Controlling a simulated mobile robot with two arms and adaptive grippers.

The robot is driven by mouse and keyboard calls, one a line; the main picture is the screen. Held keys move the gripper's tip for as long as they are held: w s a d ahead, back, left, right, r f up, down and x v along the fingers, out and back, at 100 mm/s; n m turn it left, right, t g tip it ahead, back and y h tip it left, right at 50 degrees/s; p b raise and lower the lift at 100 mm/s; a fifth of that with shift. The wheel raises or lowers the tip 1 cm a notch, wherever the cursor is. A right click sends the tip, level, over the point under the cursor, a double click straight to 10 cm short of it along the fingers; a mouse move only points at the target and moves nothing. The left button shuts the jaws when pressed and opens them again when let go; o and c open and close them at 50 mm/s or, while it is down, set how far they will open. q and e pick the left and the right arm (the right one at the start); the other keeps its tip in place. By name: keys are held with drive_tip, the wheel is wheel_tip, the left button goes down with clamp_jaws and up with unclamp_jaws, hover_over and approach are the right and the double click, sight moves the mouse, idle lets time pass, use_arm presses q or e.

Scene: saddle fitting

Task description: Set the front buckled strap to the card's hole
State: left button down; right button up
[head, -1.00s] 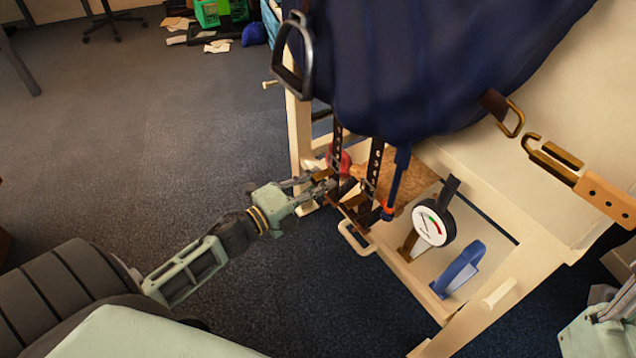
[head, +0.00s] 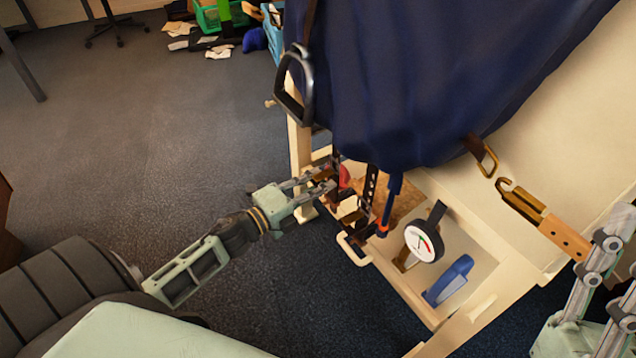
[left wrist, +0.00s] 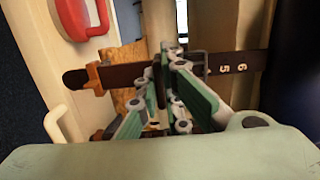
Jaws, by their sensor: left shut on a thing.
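My left gripper (head: 328,182) is at the brown straps hanging under the blue draped cover (head: 430,80). In the left wrist view its fingers (left wrist: 168,62) are shut on a dark brown strap (left wrist: 124,76) that runs across the picture. An orange-brown loop (left wrist: 95,77) sits around the strap left of the fingers. Numbers 5 and 6 show beside holes to the right. A dark buckle frame (left wrist: 204,66) is partly hidden by the fingers. A second holed strap (head: 371,186) hangs to the right in the head view. My right gripper (head: 612,250) is at the right edge, partly cut off. I cannot make out a card.
A round dial gauge (head: 423,242) and a blue tool (head: 449,280) are on the cream stand (head: 480,310). A metal hook (head: 520,200) on a tan piece is at right. A red handle (left wrist: 80,18) is near the strap. Open carpet lies left.

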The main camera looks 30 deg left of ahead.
use_arm(q)
drive_tip(key=shift+r, duration=0.1)
drive_tip(key=c, duration=1.9)
unclamp_jaws()
drive_tip(key=shift+s+a, duration=0.1)
drive_tip(key=shift+s, duration=0.05)
drive_tip(key=v, duration=1.1)
drive_tip(key=shift+s, duration=0.3)
